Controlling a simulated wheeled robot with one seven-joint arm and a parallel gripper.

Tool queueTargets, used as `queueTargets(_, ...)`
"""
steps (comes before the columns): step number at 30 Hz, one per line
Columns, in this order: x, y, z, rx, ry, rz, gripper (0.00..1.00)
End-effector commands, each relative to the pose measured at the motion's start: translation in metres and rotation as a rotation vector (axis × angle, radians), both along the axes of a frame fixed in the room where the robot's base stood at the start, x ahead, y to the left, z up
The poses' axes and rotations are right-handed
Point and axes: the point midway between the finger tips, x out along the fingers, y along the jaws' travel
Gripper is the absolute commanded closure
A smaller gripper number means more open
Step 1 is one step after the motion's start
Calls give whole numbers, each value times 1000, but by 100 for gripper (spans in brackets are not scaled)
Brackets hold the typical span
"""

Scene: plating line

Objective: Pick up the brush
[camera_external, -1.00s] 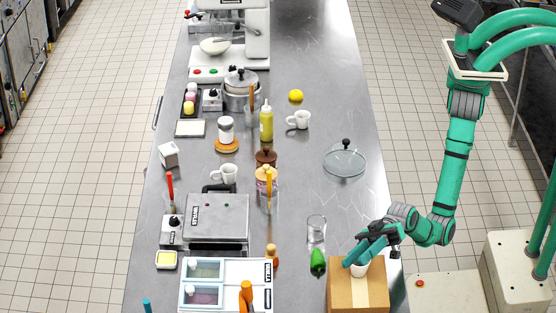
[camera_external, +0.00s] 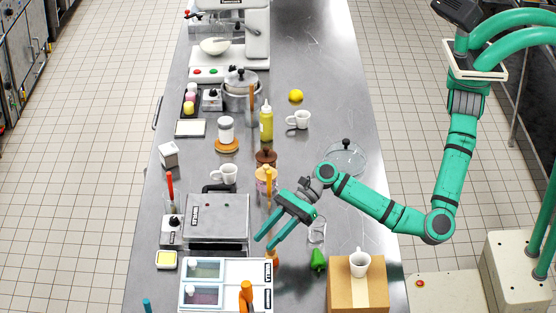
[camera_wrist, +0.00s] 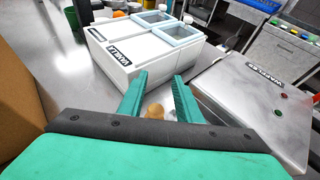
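My gripper (camera_external: 264,244) is open and empty, pointing down and left above the table near the white ice-cream box. In the wrist view my gripper (camera_wrist: 160,78) shows two parted green fingers. A small thing with a round wooden top (camera_external: 271,256) stands right beside the box, just below the fingertips. It also shows in the wrist view as a wooden knob (camera_wrist: 155,110) between the fingers. I cannot tell whether it is the brush. Other upright handles show: an orange one (camera_external: 268,182), a red one (camera_external: 170,184) and a larger orange one (camera_external: 246,291).
A white ice-cream box (camera_external: 225,272) and a metal press (camera_external: 217,217) stand to the left. A green pepper (camera_external: 317,260) and a glass (camera_external: 317,231) are right of the gripper. A white mug (camera_external: 360,262) stands on a cardboard box (camera_external: 346,288). The table's upper right is clear.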

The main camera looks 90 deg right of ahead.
Motion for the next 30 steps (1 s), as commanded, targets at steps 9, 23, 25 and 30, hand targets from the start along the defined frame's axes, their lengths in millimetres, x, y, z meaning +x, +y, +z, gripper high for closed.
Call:
queueTargets(9, 0, -1, -33, -1, 2, -3, 69)
queueTargets(23, 16, 15, -77, 0, 0, -1, 69)
queueTargets(25, 19, 17, -78, -1, -1, -2, 69)
queueTargets(30, 20, 19, -79, -1, -1, -1, 69)
